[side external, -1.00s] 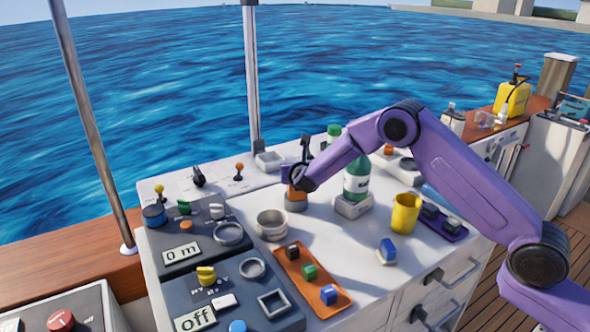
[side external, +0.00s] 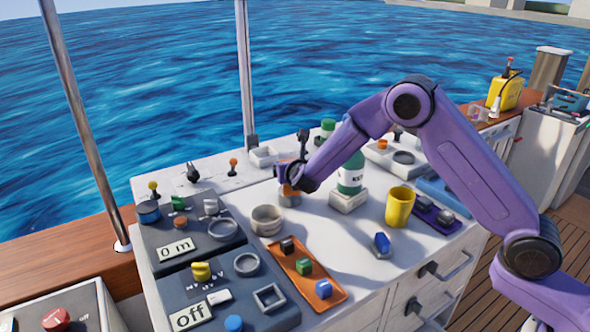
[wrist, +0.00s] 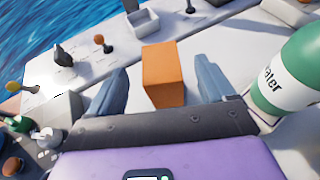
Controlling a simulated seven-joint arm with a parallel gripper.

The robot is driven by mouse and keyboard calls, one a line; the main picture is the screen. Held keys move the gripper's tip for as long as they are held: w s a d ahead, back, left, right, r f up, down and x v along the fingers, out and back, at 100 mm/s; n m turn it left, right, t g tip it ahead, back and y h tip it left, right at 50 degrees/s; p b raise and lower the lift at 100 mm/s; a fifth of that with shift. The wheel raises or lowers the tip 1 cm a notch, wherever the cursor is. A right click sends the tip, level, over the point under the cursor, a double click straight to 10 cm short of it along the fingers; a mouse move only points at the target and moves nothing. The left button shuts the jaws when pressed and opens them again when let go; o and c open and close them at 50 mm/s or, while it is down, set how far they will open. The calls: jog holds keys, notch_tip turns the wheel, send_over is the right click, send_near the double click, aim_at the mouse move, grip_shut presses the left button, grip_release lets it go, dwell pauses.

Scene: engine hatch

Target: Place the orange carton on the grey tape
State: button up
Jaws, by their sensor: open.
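The orange carton (side external: 288,189) sits on a small round grey piece, seemingly the grey tape (side external: 289,200), on the white counter. My gripper (side external: 288,178) is over it and hides part of the carton and the contact. In the wrist view the carton (wrist: 163,76) stands upright between my two open fingers (wrist: 162,84), with gaps visible on both sides. The grey piece under it is hidden in the wrist view.
A green-and-white bottle (side external: 351,173) stands on a pale block close right of my gripper. A pale round bowl or ring (side external: 267,219) is in front left. An orange tray (side external: 306,276) with small blocks and a yellow cup (side external: 399,207) stand nearer the front.

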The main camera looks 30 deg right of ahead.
jog(key=shift+v, duration=2.7)
jog(key=s+d+r+m+g+y, duration=0.1)
jog(key=s+m+g, duration=0.3)
jog(key=s, duration=1.1)
jog(key=s+d+m+g+y, duration=0.2)
jog(key=s+d+m+g, duration=0.2)
jog(key=s+m, duration=0.4)
jog(key=s+d+r+m+g+y, duration=0.1)
jog(key=s+m, duration=0.6)
jog(key=s, duration=1.6)
jog(key=d+g+y, duration=0.1)
jog(key=d+g, duration=0.1)
jog(key=g, duration=0.1)
jog(key=shift+r, duration=0.3)
